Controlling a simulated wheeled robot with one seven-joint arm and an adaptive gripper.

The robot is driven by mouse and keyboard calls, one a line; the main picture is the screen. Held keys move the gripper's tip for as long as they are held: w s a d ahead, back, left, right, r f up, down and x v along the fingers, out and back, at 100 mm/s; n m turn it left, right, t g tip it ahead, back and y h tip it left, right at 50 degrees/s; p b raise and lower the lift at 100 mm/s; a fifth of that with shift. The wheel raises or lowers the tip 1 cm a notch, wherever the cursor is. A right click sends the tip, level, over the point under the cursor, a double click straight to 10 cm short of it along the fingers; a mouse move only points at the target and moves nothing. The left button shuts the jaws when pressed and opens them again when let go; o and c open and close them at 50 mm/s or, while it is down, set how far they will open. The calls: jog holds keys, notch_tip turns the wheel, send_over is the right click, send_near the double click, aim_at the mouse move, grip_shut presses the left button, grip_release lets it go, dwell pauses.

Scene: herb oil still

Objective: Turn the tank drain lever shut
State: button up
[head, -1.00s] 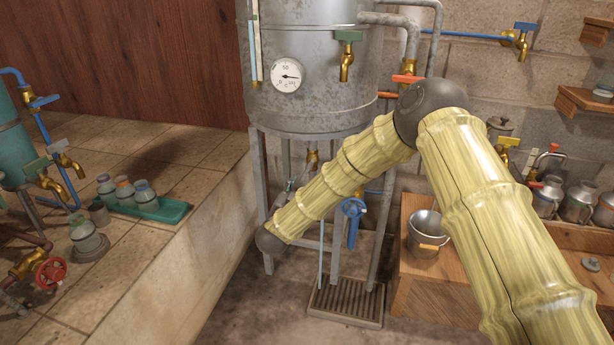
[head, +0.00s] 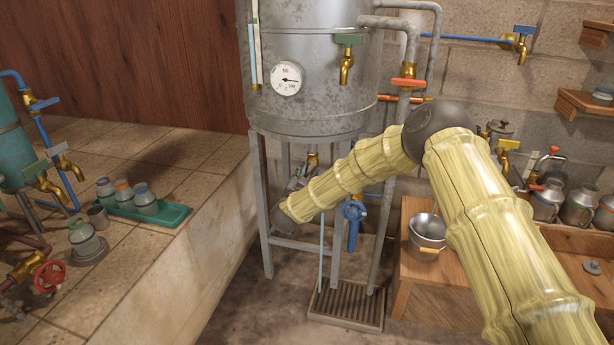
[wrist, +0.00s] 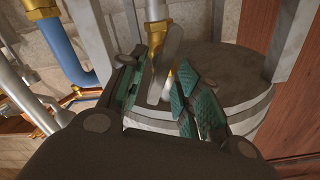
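The grey metal tank (head: 315,75) stands on tall legs in the head view. A brass drain valve (head: 313,160) hangs below its underside. In the wrist view the brass valve (wrist: 154,48) carries a flat grey lever (wrist: 168,55). My gripper (wrist: 159,82) has its green-padded fingers apart, one on each side of the lever's lower end. I cannot tell whether either pad touches it. In the head view my gripper (head: 294,186) is small beneath the tank, partly hidden behind my arm.
Tank legs (head: 262,205) stand close around my gripper. A wooden bench with a metal bucket (head: 427,230) is to the right. A tiled ledge (head: 150,245) runs along the left.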

grip_shut()
jog(key=m, duration=0.1)
jog(key=m+b, duration=0.1)
jog(key=shift+f+m, duration=0.2)
jog(key=shift+m, duration=0.1)
jog(key=m+b, duration=0.1)
jog(key=m, duration=0.1)
jog(key=m+b, duration=0.1)
jog(key=m, duration=0.2)
jog(key=m+b, duration=0.1)
jog(key=m, duration=0.1)
jog(key=shift+s+d+f+m+b, duration=0.1)
jog(key=shift+d+f+m+b, duration=0.2)
jog(key=shift+m+b, duration=0.1)
jog(key=shift+a+m+b, duration=0.1)
jog(key=shift+m+b, duration=0.5)
jog(key=shift+m, duration=1)
